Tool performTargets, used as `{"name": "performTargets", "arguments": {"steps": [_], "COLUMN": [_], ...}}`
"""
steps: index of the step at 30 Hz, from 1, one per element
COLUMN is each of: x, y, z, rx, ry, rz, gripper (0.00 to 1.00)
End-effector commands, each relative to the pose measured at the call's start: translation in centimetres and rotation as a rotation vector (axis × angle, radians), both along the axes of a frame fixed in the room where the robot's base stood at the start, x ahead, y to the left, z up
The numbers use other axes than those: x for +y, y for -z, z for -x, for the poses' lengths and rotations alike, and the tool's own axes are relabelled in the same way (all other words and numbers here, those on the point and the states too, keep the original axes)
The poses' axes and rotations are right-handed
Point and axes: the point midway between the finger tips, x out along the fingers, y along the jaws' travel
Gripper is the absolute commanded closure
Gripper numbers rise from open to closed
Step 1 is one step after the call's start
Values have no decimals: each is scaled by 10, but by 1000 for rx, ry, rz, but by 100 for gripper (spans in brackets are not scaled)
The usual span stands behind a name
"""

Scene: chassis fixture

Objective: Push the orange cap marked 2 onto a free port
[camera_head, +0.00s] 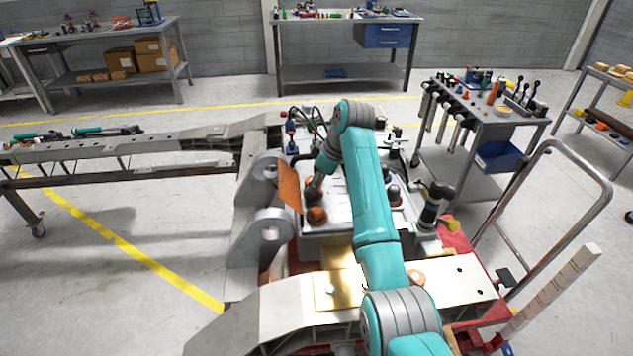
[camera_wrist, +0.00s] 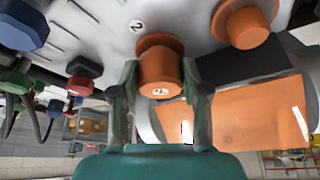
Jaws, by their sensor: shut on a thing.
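The orange cap (camera_wrist: 160,76) is between the two fingers of my gripper (camera_wrist: 159,88), which is shut on it. A small dark mark shows on its near face, too blurred to read surely. The cap points at the white panel (camera_wrist: 110,12), where a "2" is printed beside it. A darker orange-brown ring shows right behind the cap; I cannot tell whether the cap is seated or just touching. A second orange cap (camera_wrist: 245,24) sits on the panel to the right. In the head view my gripper (camera_head: 314,190) is low over the panel, with an orange cap (camera_head: 317,215) just below it.
An orange plate (camera_wrist: 250,112) stands close beside my gripper, on its right in the wrist view. A blue cap (camera_wrist: 20,28) and a red cap (camera_wrist: 80,84) sit to the left there. Grey brackets (camera_head: 268,232) flank the panel. A tool cart (camera_head: 490,115) stands at the right.

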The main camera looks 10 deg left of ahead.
Motion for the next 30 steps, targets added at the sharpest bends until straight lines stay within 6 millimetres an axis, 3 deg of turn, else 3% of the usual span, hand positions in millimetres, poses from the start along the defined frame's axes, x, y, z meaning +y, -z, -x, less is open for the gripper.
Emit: {"name": "performTargets", "arguments": {"steps": [9, 10, 13, 14, 23, 30], "x": [0, 0, 0, 0, 0, 0], "y": [8, 8, 8, 8, 6, -7], "z": [1, 1, 1, 1, 0, 0], "rx": [4, 4, 4, 4, 3, 1], "ry": [1, 1, 0, 0, 0, 0], "rz": [2, 2, 2, 1, 1, 1], "gripper": [72, 52, 27, 25, 25, 25]}}
